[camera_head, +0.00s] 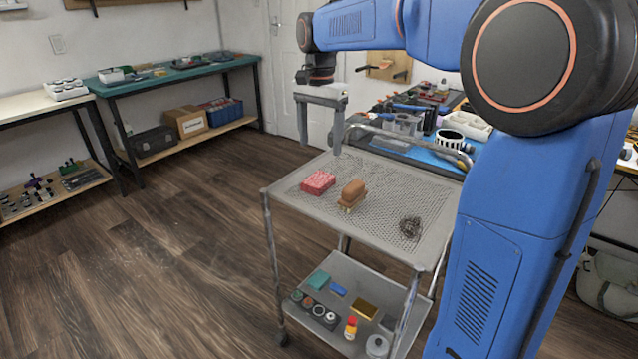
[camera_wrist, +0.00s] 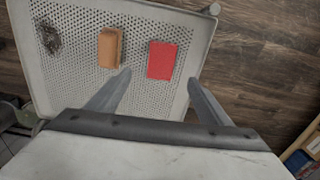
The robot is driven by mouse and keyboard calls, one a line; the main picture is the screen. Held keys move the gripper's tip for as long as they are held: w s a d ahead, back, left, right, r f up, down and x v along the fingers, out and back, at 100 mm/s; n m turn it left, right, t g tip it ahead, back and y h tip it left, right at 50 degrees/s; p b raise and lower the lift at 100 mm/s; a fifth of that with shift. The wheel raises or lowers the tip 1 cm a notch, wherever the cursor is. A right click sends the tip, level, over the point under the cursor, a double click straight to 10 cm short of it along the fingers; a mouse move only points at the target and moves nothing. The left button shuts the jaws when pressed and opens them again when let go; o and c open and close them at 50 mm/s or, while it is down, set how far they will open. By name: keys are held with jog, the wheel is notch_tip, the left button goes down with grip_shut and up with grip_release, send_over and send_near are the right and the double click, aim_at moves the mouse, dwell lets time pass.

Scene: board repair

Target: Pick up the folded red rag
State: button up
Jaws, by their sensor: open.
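The folded red rag (camera_head: 318,182) lies flat on the top shelf of a grey mesh cart (camera_head: 285,187), near the cart's left end. In the wrist view the rag (camera_wrist: 161,60) is a red rectangle just beyond the fingertips, between the lines of the two fingers. My gripper (camera_head: 320,148) is above the cart's back left part, pointing down, with its fingers spread. In the wrist view my gripper (camera_wrist: 160,78) is open and empty. It appears apart from the rag.
A brown brush-like block (camera_head: 352,194) sits right beside the rag. A dark wiry tangle (camera_head: 410,228) lies farther right on the shelf. A raised handle rail (camera_head: 400,135) runs along the cart's back. Benches with tools stand behind and at left; the left floor is clear.

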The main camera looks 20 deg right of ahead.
aim_at(318, 179)
notch_tip(318, 179, down, 11)
jog(key=shift+w+a, duration=0.1)
jog(key=shift+a, duration=0.05)
jog(key=c, duration=1.1)
